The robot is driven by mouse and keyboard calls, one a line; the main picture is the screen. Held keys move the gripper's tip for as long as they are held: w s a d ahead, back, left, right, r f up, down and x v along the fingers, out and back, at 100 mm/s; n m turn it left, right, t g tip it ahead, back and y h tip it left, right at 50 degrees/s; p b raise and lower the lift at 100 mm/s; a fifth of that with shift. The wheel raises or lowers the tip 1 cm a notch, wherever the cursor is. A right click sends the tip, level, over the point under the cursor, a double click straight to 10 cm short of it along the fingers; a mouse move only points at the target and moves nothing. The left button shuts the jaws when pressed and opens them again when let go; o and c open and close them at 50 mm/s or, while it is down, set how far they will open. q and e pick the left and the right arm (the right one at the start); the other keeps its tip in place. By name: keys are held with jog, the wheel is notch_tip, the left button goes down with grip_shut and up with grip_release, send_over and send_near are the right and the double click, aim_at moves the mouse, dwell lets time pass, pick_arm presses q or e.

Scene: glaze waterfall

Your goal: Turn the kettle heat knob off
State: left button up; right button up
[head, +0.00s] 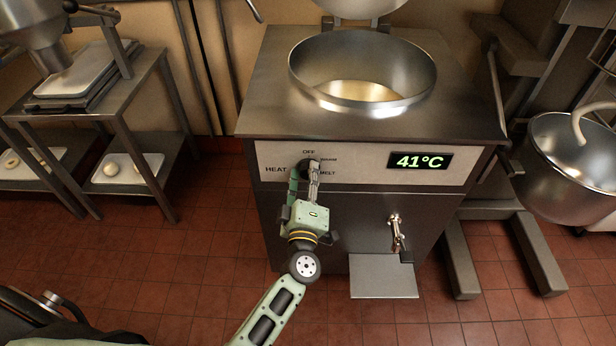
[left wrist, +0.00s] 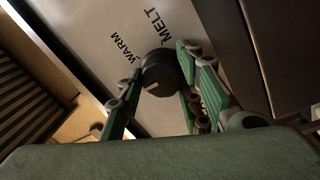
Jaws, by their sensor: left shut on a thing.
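The heat knob (left wrist: 165,70) is a dark round knob on the pale panel (head: 370,180) of the steel kettle (head: 270,95). In the left wrist view, a light mark shows on its lower-left side, on the side away from MELT. WARM and MELT are readable there; OFF is not. In the head view, OFF is printed above the knob, which is mostly hidden by my gripper. My left gripper (head: 307,172) is shut on the knob, with its fingers on either side in the left wrist view (left wrist: 160,95). My right gripper is not in view.
The kettle display (head: 420,160) reads 41°C. A drain tap (head: 396,232) sticks out below it, above a small shelf (head: 383,277). A steel rack with trays (head: 85,75) stands at left, and a mixing bowl (head: 570,165) at right. Red tiled floor is open in front.

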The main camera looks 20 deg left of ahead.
pick_arm(q)
jog(key=shift+w+d+r, duration=0.15)
jog(key=shift+d+r, duration=0.1)
jog(key=shift+r, duration=0.05)
jog(key=o, duration=1)
jog(key=shift+o, duration=0.2)
jog(key=shift+f, duration=0.1)
jog(key=shift+f, duration=0.1)
jog(key=r+v, duration=0.1)
jog(key=v, duration=1.1)
jog(key=shift+f, duration=0.4)
